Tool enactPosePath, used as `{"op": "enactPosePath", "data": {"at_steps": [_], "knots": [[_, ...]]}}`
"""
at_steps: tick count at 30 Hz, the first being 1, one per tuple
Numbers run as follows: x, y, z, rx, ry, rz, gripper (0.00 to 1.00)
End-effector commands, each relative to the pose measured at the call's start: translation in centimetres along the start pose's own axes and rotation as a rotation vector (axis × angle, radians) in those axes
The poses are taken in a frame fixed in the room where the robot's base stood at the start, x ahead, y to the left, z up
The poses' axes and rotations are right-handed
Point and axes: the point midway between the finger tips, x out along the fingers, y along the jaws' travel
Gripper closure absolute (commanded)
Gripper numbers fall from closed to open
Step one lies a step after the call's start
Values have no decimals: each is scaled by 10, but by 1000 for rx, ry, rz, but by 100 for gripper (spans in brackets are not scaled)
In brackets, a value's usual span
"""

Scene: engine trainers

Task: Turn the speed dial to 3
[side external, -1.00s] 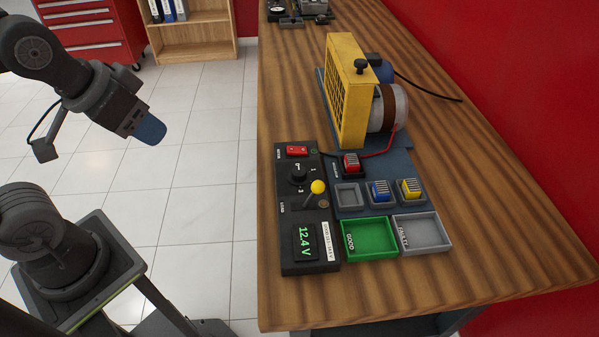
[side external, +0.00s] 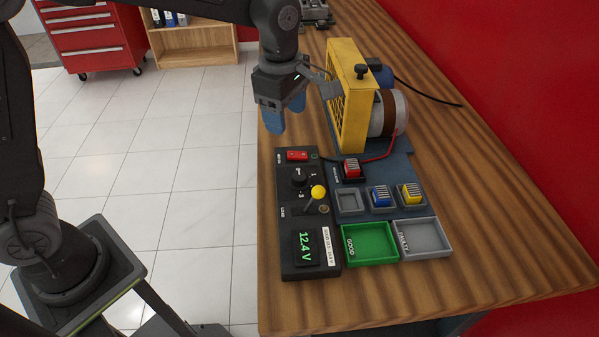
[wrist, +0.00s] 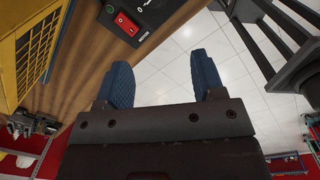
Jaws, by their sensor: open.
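The speed dial (side external: 299,178) is a black knob on the black control panel (side external: 288,215), below a red rocker switch (side external: 297,155). Small white marks stand around it; its pointer direction is too small to read surely. My gripper (side external: 284,122) has blue fingers and hangs above the table's left edge, beyond the panel's far end and apart from the dial. In the wrist view the blue fingers (wrist: 158,85) are spread and empty. The red switch (wrist: 127,23) shows at the top there; at most the dial's edge shows at the top border.
A yellow-caged engine unit (side external: 349,95) stands right of my gripper. A yellow-knobbed lever (side external: 318,192) stands close beside the dial. Red, blue and yellow plug-in blocks, a green tray (side external: 369,243) and a grey tray (side external: 421,238) lie right of the panel. The panel's display reads 12.4 V.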

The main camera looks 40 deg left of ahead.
Motion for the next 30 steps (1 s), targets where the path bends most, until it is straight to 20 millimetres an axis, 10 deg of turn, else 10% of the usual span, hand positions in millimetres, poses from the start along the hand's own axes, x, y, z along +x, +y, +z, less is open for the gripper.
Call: {"op": "enactPosePath", "data": {"at_steps": [30], "knots": [[152, 10, 16, -220, 26, -48, 38]]}}
